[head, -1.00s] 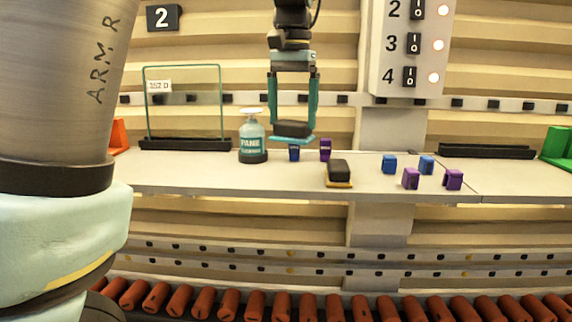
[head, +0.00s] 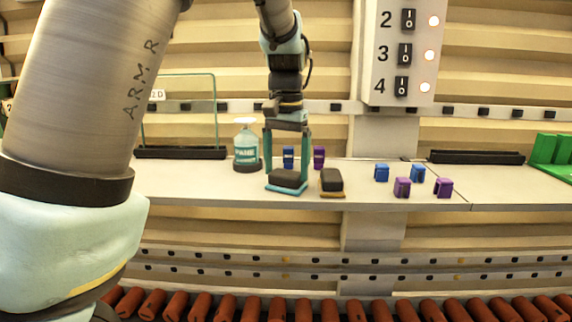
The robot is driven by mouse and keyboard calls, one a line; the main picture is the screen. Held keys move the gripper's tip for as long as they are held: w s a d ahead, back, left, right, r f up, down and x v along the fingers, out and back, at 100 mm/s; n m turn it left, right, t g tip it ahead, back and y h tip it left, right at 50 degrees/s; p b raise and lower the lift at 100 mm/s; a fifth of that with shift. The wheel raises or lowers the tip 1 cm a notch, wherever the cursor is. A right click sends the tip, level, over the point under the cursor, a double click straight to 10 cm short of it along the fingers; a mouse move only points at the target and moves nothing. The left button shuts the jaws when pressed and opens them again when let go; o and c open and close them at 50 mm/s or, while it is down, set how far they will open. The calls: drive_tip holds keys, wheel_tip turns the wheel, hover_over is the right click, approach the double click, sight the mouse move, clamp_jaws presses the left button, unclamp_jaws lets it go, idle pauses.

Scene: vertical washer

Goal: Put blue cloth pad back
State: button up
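The blue cloth pad (head: 286,190) has a dark block-shaped grip on top and a teal-blue base. It is at the front part of the shelf (head: 230,194), just left of the other pad. My gripper (head: 287,176) points straight down, with its teal fingers on either side of the dark grip, holding it. The pad's base looks level and at the shelf surface, but I cannot tell if it bears fully on it. A second pad (head: 332,181) with a dark grip and a yellow base stands close on its right.
A spray bottle (head: 246,146) stands behind left, before a glass pane (head: 180,110) in a black holder. Blue (head: 288,155) and purple (head: 319,156) clips stand behind the gripper. Several more clips (head: 402,187) stand right. An empty black holder (head: 477,157) and green rack (head: 550,150) are further right.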

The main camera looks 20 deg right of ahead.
sight(286, 172)
drive_tip(key=shift+o, duration=0.5)
drive_tip(key=shift+r, duration=0.1)
drive_tip(key=shift+r, duration=0.25)
wheel_tip(286, 172, up, 12)
drive_tip(key=b, duration=0.2)
drive_tip(key=shift+f, duration=0.25)
drive_tip(key=shift+w, duration=0.1)
